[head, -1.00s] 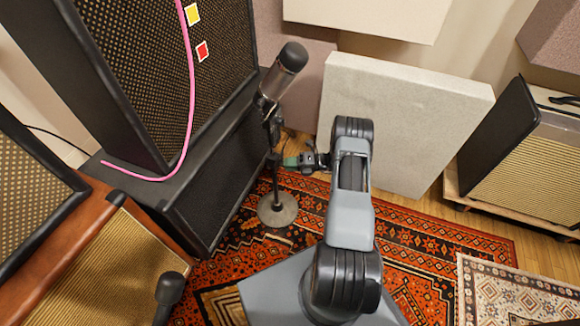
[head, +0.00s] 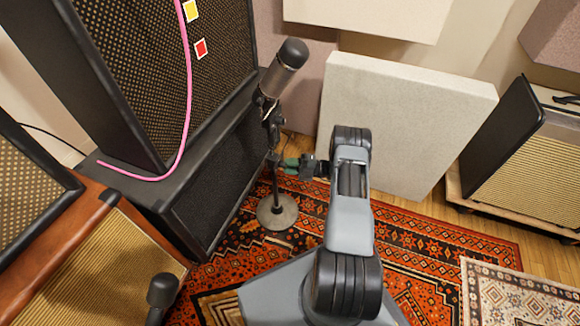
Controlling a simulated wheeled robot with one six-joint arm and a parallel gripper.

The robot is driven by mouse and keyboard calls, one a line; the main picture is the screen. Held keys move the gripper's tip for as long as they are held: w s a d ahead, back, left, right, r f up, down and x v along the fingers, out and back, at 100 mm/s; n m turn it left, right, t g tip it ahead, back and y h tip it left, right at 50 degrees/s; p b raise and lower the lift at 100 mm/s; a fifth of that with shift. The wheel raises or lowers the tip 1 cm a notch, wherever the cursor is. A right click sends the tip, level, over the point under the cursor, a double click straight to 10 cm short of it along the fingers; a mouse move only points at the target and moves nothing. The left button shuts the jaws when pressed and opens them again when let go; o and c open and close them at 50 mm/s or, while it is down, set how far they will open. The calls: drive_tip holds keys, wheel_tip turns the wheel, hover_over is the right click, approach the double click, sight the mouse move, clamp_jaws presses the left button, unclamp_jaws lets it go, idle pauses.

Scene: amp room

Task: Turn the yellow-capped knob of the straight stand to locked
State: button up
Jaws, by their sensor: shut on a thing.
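The straight stand (head: 277,190) is a dark upright pole on a round grey base (head: 277,211), with a large microphone (head: 286,68) at its top. My gripper (head: 289,163) reaches in from the right at the pole's middle height, its greenish fingers at the clutch area of the pole. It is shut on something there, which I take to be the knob. The knob and its yellow cap are hidden or too small to make out, so I cannot tell how far it is turned.
A black speaker cabinet (head: 215,175) stands close behind and left of the stand. A pale panel (head: 400,120) leans at the back right. Another microphone (head: 162,290) stands at the front left. Patterned rug (head: 430,250) covers the floor.

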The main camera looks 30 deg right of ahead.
idle(0.4)
drive_tip(key=o, duration=0.9)
drive_tip(key=shift+d, duration=0.15)
drive_tip(key=p+v, duration=0.1)
drive_tip(key=v, duration=1.2)
drive_tip(key=shift+s+d+f, duration=0.1)
drive_tip(key=shift+s+d, duration=0.05)
drive_tip(key=shift+d, duration=0.1)
